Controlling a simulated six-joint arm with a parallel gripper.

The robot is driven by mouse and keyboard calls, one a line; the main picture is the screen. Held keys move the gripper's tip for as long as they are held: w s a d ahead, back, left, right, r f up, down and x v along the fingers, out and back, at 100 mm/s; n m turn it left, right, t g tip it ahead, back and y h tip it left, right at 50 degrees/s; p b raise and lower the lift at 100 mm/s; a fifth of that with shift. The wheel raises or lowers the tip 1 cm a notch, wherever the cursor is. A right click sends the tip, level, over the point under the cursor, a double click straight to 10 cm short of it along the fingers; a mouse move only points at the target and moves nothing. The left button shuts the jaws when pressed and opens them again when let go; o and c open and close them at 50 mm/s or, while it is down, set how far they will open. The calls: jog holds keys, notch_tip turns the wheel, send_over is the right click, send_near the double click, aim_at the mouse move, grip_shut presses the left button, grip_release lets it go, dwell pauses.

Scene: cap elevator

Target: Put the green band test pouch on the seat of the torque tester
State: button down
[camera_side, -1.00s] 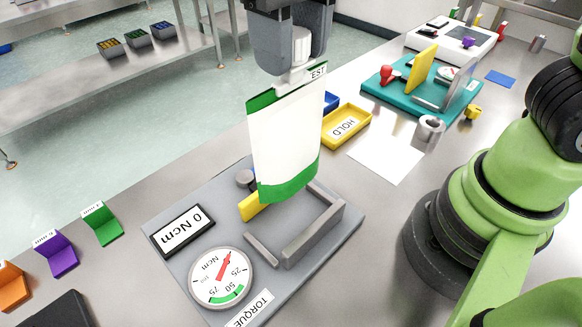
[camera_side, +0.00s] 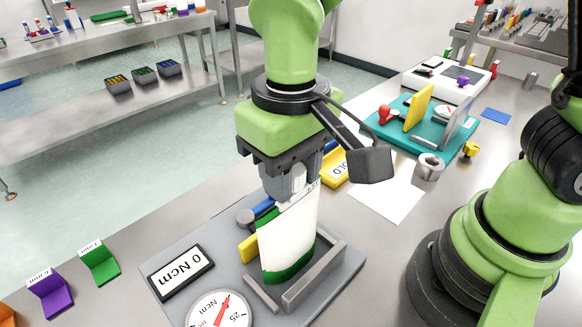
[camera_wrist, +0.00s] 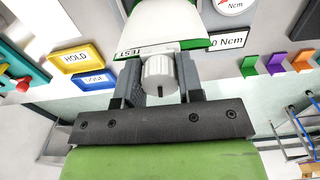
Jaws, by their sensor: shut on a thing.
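The green band test pouch (camera_side: 290,240) is white with green bands and hangs upright from my gripper (camera_side: 297,190). My gripper is shut on its white ribbed cap (camera_wrist: 159,73), which shows between the jaws in the wrist view. The torque tester (camera_side: 222,268) is a grey plate with a dial (camera_side: 218,312) and a display reading 0 Ncm (camera_side: 181,272). Its seat (camera_side: 318,274) is a grey raised frame. The pouch's lower green band is down at the seat, between the frame and a yellow block (camera_side: 249,248). I cannot tell whether its bottom edge touches the plate.
A grey knob (camera_side: 245,216) and a blue part are beside the pouch. Behind are a yellow HOLD tray (camera_side: 336,170), a white sheet (camera_side: 384,195) and a teal fixture (camera_side: 398,130). Green (camera_side: 99,263) and purple (camera_side: 50,293) label stands are at left.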

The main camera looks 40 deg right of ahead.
jog(key=shift+f, duration=0.15)
jog(key=c, duration=0.8)
grip_release()
jog(key=shift+o, duration=0.2)
notch_tip(320, 180, up, 12)
jog(key=s+d+m+t+y, duration=0.1)
jog(key=s+d+m+t, duration=0.1)
jog(key=d, duration=0.4)
jog(key=s+d+r+m+t+y, duration=0.1)
jog(key=s+d+t, duration=0.4)
jog(key=d, duration=0.2)
jog(key=shift+s+d+m, duration=0.15)
jog(key=shift+s+m, duration=0.25)
